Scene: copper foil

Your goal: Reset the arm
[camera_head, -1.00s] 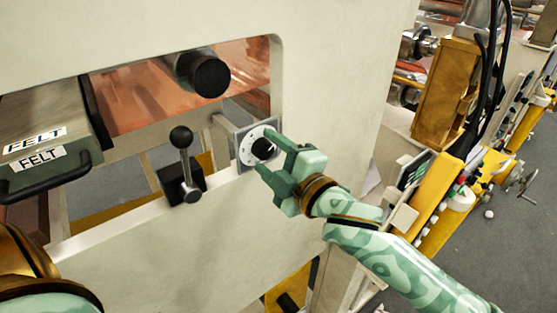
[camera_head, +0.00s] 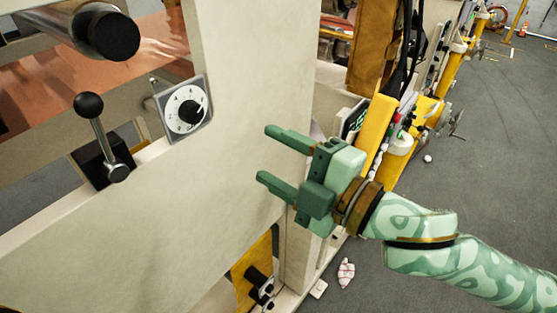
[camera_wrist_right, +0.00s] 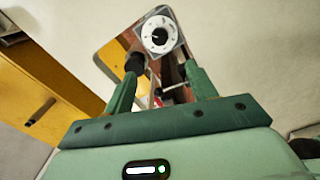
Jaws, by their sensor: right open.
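My right gripper (camera_head: 268,155) is open and empty in the head view, in front of the cream machine panel (camera_head: 235,110). Its two green fingers point left, and it stands clear to the right of the dial. The white dial (camera_head: 186,110) with a black knob sits on a grey square plate. In the right wrist view the dial (camera_wrist_right: 159,35) shows beyond and between the open fingers (camera_wrist_right: 160,85), with nothing held. My left gripper is not in view.
A black lever (camera_head: 97,135) with a ball top stands left of the dial. A dark round roller end (camera_head: 114,37) juts out above it, before copper foil (camera_head: 60,85). A crumpled cloth (camera_head: 345,272) lies on the floor. Grey floor is open at the right.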

